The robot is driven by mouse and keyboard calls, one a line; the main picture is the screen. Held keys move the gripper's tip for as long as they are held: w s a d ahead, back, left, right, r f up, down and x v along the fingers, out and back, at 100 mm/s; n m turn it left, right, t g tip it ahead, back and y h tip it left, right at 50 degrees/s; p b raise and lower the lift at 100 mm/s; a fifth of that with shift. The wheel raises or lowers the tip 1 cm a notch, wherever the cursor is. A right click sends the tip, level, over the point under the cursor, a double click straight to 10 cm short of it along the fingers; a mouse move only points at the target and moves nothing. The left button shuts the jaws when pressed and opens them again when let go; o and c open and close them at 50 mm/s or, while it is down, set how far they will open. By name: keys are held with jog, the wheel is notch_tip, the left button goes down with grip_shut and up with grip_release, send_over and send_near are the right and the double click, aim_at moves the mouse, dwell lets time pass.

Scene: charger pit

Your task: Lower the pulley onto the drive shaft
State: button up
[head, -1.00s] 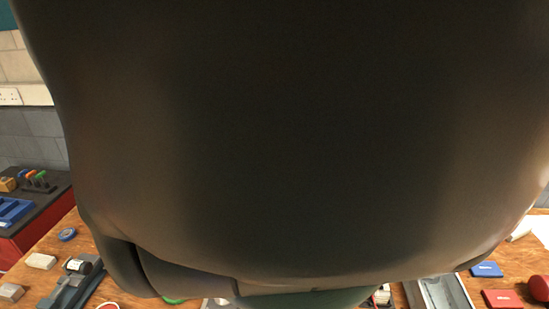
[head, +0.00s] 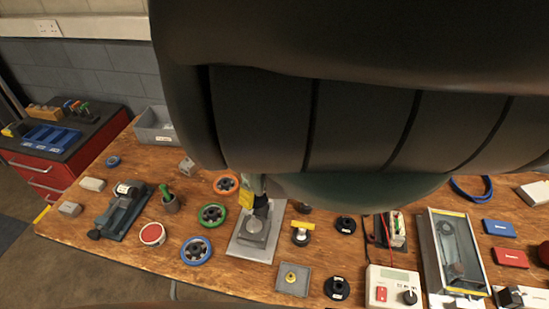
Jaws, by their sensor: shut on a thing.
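My gripper (head: 261,203) shows only in part as a small dark shape below my arm, over a grey baseplate (head: 240,252). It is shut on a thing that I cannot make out. Directly under it is a grey rounded piece (head: 254,232); whether they touch is unclear. A yellow part (head: 246,198) is beside the gripper on its left. Wheels with dark hubs and orange (head: 226,176), green (head: 202,216) and blue (head: 184,251) rims lie to the left. I cannot tell which thing is the pulley, and I cannot identify the drive shaft.
Dark discs (head: 337,288) and a yellow-topped knob (head: 301,226) are close on the right. A grey plate with a yellow stub (head: 292,278) is in front. A vise (head: 122,212) is at left. My arm hides the bench's back.

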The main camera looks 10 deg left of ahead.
aim_at(254, 219)
jog(key=shift+s+a+f+n, duration=0.15)
jog(key=shift+s+a+f, duration=0.1)
jog(key=shift+s, duration=0.3)
jog(key=shift+s+a+f+n, duration=0.15)
jog(key=shift+s+a+f, duration=0.1)
jog(key=shift+s, duration=0.25)
jog(key=shift+f+b, duration=1.75)
jog(key=shift+f, duration=0.45)
jog(key=shift+d+f+b, duration=0.1)
jog(key=shift+f+b, duration=2.55)
jog(key=shift+f, duration=0.3)
jog(key=o, duration=1.2)
jog(key=shift+r, duration=3.2)
jog(key=shift+d+r, duration=0.1)
jog(key=shift+r, duration=2.65)
